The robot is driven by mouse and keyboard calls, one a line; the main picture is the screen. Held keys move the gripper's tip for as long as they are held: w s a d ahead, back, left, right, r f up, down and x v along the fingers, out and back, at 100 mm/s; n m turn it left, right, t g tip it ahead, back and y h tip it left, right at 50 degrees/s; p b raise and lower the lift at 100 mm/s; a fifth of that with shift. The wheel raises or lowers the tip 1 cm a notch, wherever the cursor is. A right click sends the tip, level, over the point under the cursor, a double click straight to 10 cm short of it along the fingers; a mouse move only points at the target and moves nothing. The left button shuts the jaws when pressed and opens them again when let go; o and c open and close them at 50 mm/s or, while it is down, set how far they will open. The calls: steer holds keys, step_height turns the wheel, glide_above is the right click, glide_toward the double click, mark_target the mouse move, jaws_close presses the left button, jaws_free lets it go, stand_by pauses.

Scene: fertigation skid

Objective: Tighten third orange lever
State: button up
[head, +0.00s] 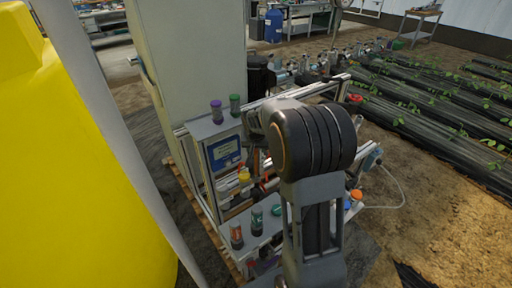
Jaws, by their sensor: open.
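No orange lever can be made out with certainty. A small red-orange piece (265,182) shows on the skid just left of my arm, too small to tell whether it is a lever. An orange round top (357,194) shows at the right of my arm, low on the skid. My arm's large dark joint and link stand in front of the middle of the skid (196,150) and hide much of it. My gripper is hidden behind the arm, so its place relative to the levers does not show.
A purple-capped bottle (217,111) and a green-capped bottle (235,105) stand on the skid's top. Several capped bottles, one orange-brown (236,235), stand on a lower shelf. A yellow tank (70,170) fills the left. A pale hose (397,190) lies right, beside open soil.

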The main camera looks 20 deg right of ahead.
jaws_close()
stand_by(0.3)
